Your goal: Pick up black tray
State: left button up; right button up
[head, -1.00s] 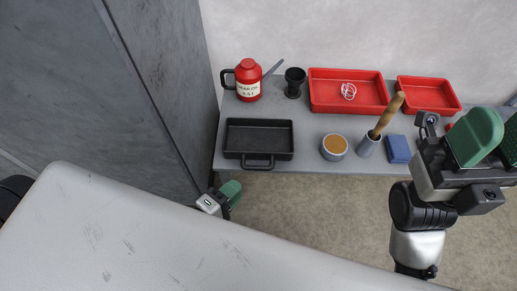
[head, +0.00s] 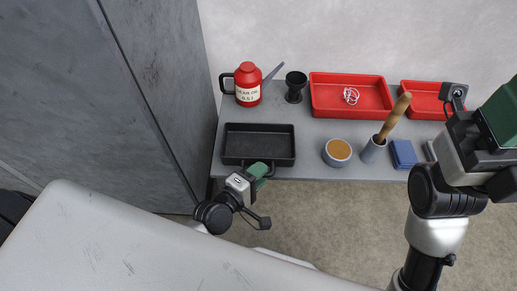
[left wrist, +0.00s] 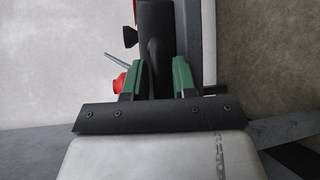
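The black tray (head: 259,140) lies flat on the grey table near its left front, with its handle at the front edge. My left gripper (head: 258,170) is at that handle and partly covers it in the head view. In the left wrist view, the green fingers stand apart on both sides of the dark handle (left wrist: 156,48), with a gap visible, so the gripper is open. The tray (left wrist: 155,15) also shows beyond the fingers. My right gripper (head: 503,115) is at the right edge, partly cut off; its finger gap is hidden.
A red jug (head: 247,90) and a black cup (head: 295,84) stand behind the tray. To its right are a tan-topped round tin (head: 337,152), a wooden-handled tool in a grey cup (head: 373,150), a blue block (head: 403,154) and two red trays (head: 350,108).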

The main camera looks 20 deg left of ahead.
pick_arm(q)
grip_shut()
jog(key=shift+r, duration=0.1)
